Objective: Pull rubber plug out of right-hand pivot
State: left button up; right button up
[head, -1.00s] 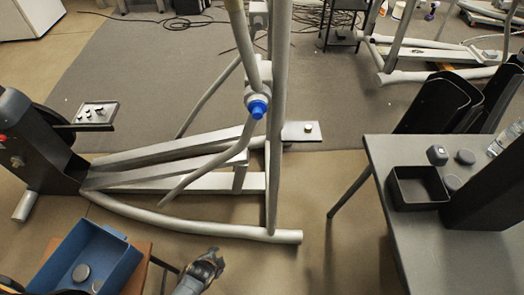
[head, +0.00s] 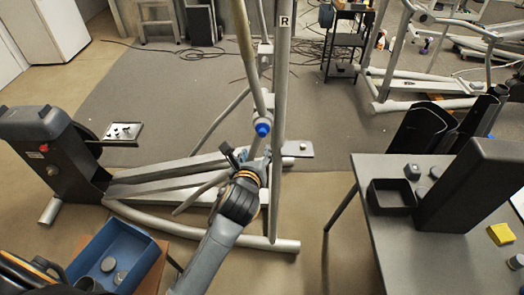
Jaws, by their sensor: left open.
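The blue rubber plug (head: 263,129) sits in the pivot of the grey elliptical frame (head: 279,90), on the upright marked R. My left gripper (head: 248,156) is open just below and slightly left of the plug, with its fingers pointing up toward the pivot. It looks empty, and I see no contact with the plug. The gripper and forearm hide part of the frame's lower bars. My right gripper is not in view.
A blue bin (head: 150,262) with round parts stands at the lower left. On the right, a grey table (head: 440,260) holds a black tray (head: 390,208), a dark upright panel (head: 470,190) and a yellow block (head: 500,234). Another elliptical stands behind.

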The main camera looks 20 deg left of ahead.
pick_arm(q)
send_near(262, 134)
jog(key=w, duration=0.1)
jog(key=p+x, duration=0.1)
jog(key=x, duration=0.6)
jog(key=shift+s+a+f, duration=0.1)
jog(key=shift+w+a+f, duration=0.1)
jog(key=shift+w+f, duration=0.15)
jog(key=shift+w, duration=0.35)
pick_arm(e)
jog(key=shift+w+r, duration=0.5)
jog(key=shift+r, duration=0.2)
pick_arm(q)
grip_shut()
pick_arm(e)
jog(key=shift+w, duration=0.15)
